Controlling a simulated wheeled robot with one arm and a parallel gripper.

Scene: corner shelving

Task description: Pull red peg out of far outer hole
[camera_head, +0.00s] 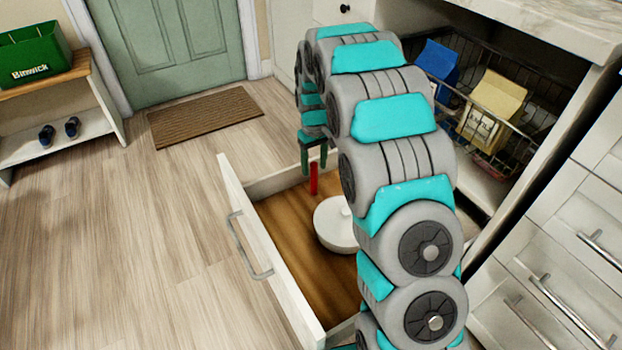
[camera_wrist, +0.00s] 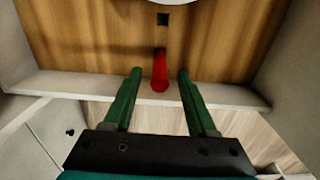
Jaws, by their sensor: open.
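The red peg (camera_head: 313,180) stands upright from the wooden floor of an open drawer (camera_head: 283,262). In the wrist view the red peg (camera_wrist: 160,70) appears between my two green fingers, with a gap on each side. My gripper (camera_head: 314,160) is open and empty, pointing down at the peg's upper end. In the wrist view my gripper (camera_wrist: 159,72) has its fingertips to the left and right of the peg; how deep the peg sits between them is unclear. The peg's own hole is hidden.
A white round dish (camera_head: 336,228) sits in the drawer close to the peg and also shows in the wrist view (camera_wrist: 172,1). Drawer walls surround the wooden floor. A wire basket (camera_head: 540,138) with cartons stands at right. Open floor lies to the left.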

